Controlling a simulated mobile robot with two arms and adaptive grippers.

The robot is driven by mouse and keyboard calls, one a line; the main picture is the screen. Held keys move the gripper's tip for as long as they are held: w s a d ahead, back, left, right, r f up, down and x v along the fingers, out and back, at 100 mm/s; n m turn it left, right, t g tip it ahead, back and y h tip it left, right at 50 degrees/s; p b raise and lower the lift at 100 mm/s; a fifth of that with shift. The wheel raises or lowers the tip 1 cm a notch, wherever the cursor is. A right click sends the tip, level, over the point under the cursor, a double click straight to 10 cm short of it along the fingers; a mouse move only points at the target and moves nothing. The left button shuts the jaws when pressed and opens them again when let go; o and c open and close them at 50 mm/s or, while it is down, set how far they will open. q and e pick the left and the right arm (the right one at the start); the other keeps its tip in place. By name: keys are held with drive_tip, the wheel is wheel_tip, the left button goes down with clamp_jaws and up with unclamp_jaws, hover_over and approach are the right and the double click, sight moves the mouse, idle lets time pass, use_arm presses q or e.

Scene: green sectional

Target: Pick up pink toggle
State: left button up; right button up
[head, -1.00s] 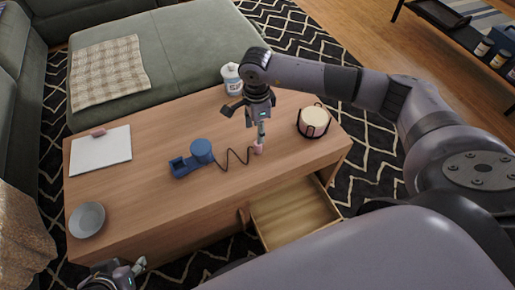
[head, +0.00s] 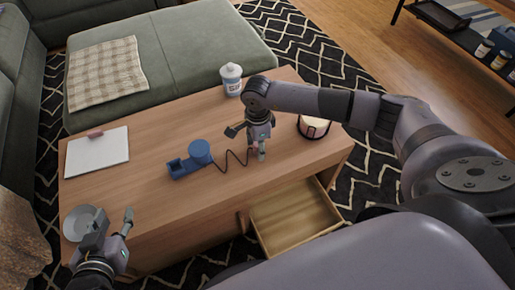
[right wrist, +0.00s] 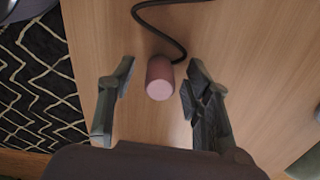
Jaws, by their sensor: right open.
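The pink toggle (right wrist: 159,80) is a short pink cylinder on a dark cord on the wooden table (head: 150,165). In the right wrist view it is between the two fingers of my right gripper (right wrist: 160,72), with a gap on each side. In the head view my right gripper (head: 252,147) is low over the table at the cord's right end and mostly hides the toggle. The right gripper is open. My left gripper (head: 108,224) is in front of the grey bowl (head: 80,214) at the lower left, with its fingers apart and nothing between them.
A blue device (head: 199,153) joins the cord at its left. A white bottle (head: 231,80) and a candle jar (head: 314,127) stand behind and right. A white clipboard (head: 97,153) lies at left. An open drawer (head: 295,218) juts out in front.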

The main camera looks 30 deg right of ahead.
drive_tip(key=shift+c, duration=0.5)
drive_tip(key=c, duration=0.9)
drive_tip(key=shift+r, duration=0.2)
